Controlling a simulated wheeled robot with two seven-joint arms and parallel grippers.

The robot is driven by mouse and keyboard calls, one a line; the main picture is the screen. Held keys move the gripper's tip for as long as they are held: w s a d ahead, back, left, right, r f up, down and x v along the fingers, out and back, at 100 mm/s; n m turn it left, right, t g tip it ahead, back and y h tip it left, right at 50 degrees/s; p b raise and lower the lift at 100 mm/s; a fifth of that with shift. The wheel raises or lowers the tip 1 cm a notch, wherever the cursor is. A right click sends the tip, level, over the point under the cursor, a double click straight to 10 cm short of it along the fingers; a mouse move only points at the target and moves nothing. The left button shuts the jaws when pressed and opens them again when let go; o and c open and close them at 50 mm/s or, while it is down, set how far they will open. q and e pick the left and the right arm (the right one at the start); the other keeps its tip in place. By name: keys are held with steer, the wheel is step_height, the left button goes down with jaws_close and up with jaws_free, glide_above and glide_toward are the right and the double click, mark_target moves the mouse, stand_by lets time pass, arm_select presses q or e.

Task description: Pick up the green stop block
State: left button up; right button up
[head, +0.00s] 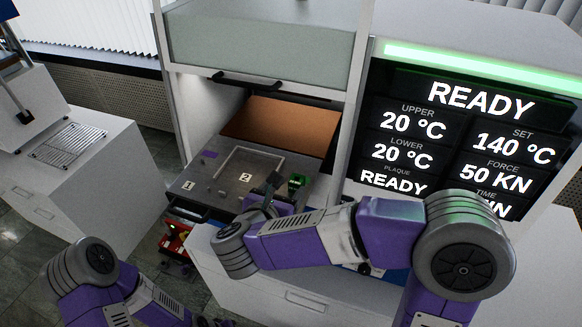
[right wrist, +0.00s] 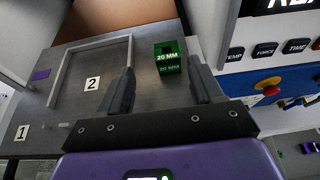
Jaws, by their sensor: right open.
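The green stop block (right wrist: 167,58), marked 20 MM, stands on the grey press plate (right wrist: 63,125) near its right side. It also shows in the head view (head: 297,182), just beyond my right gripper (head: 268,188). In the right wrist view my right gripper (right wrist: 158,88) is open, with one finger on each side of the block's line. The block lies ahead between the fingertips, and I cannot tell whether it is fully between them. My left arm is at the lower left of the head view; its gripper does not show clearly.
The plate carries a raised square frame (head: 222,158), labels 1 and 2, and a purple piece (head: 209,154). The press opening with a brown back (head: 275,133) is behind. A panel with buttons (right wrist: 268,82) stands close on the right. A red tray (head: 174,240) is below.

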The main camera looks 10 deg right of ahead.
mark_target(296, 182)
steer(key=shift+x, duration=0.8)
steer(key=shift+w+d+f+p, duration=0.15)
steer(key=shift+d+p, duration=0.15)
steer(key=shift+d, duration=0.2)
steer(key=shift+w+d+f+p, duration=0.15)
steer(key=shift+d+p, duration=0.15)
steer(key=shift+d, duration=0.2)
steer(key=x, duration=0.3)
steer(key=shift+a, duration=0.1)
steer(key=shift+w+f, duration=0.1)
steer(key=shift+w, duration=0.25)
steer(key=shift+s, duration=0.1)
steer(key=c, duration=1.1)
